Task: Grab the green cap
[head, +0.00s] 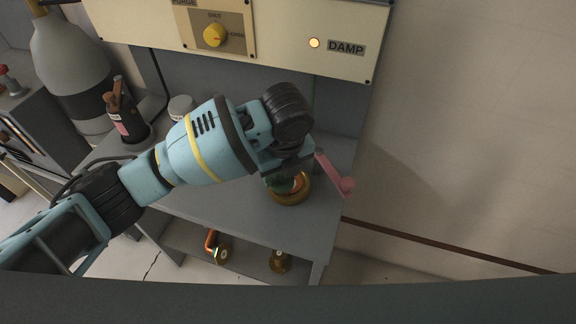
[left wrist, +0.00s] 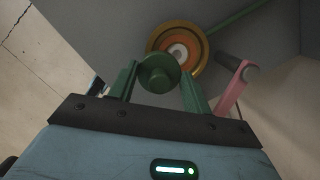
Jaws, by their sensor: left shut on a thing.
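The green cap (left wrist: 160,73) is a round, dark green piece with a raised knob, seen between the two fingers of my left gripper (left wrist: 160,88) in the left wrist view. The gripper is shut on it. In the head view my left gripper (head: 282,177) points down at the shelf's right end, and a bit of the green cap (head: 288,186) shows below it. A brass ring fitting (head: 291,197) lies right by the cap; it also shows behind the cap in the left wrist view (left wrist: 192,37). I cannot tell whether cap and fitting touch. My right gripper is not in view.
A pink lever (head: 335,178) stands close to the right of the gripper. The grey shelf (head: 235,215) holds a dark tool cup (head: 128,122) and a white jar (head: 180,107). Brass fittings (head: 280,261) lie on the lower shelf. A panel (head: 290,50) hangs above.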

